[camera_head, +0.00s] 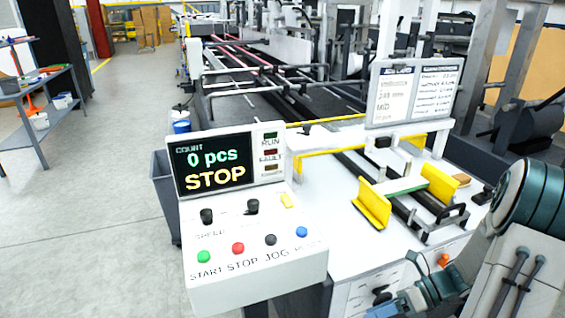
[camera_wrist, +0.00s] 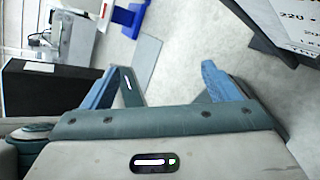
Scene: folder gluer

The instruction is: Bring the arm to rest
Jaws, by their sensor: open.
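My gripper (camera_wrist: 160,72) shows in the wrist view with its two blue fingers spread apart and nothing between them. Grey floor lies beyond the fingers. In the head view my arm (camera_head: 525,205) is folded at the lower right, beside the white machine table (camera_head: 345,235). Its lower end, with blue parts, reaches the bottom edge of the picture in front of the table's drawers. Whether it touches the table front cannot be told.
The control panel (camera_head: 255,250) with its display (camera_head: 213,165) reading "0 pcs STOP" stands left of my arm. Yellow guides (camera_head: 373,205) rise from the table. A sign board (camera_head: 412,92) stands behind. In the wrist view a dark box (camera_wrist: 50,88) is at left. Floor at left is open.

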